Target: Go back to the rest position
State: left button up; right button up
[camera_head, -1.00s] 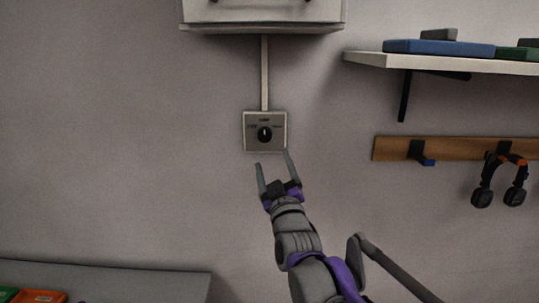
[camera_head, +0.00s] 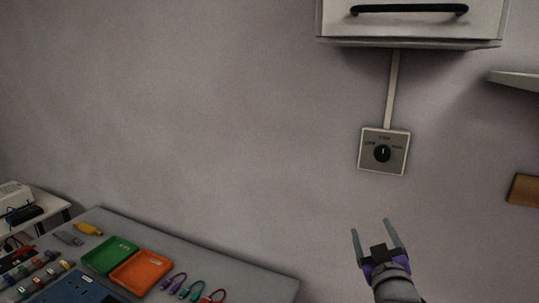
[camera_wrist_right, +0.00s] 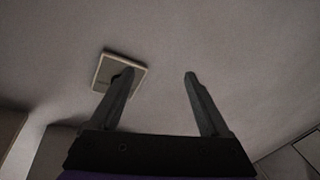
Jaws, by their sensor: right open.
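My right gripper (camera_head: 376,238) is open and empty in the head view, below the wall switch and apart from it. Its two fingers also show spread in the right wrist view (camera_wrist_right: 159,75). The wall switch (camera_head: 400,164) is a square grey plate with a black rotary knob (camera_head: 382,153) in its middle. In the right wrist view the switch plate (camera_wrist_right: 105,72) is partly behind the left finger. My left gripper is not in view.
A white cabinet (camera_head: 410,28) with a black handle hangs above the switch. At lower left, a grey table (camera_head: 215,262) holds a green tray (camera_head: 110,255), an orange tray (camera_head: 141,271) and several cables and connectors. A shelf edge (camera_head: 520,80) is at right. Bare wall fills the middle.

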jog(key=s+a+f+m+g+y, duration=0.1)
jog(key=s+f+g, duration=0.3)
jog(key=s+f, duration=0.4)
jog(key=s+a+f+m+g, duration=0.1)
jog(key=s+a+f+g, duration=0.2)
jog(key=s+f, duration=0.6)
jog(key=s+a+f+m+g+y+p, duration=0.1)
jog(key=s+a+f+g, duration=0.2)
jog(key=s+f+g, duration=0.2)
jog(key=s+f, duration=0.3)
jog(key=f, duration=0.3)
jog(key=shift+s+y, duration=0.3)
jog(key=shift+s, duration=0.05)
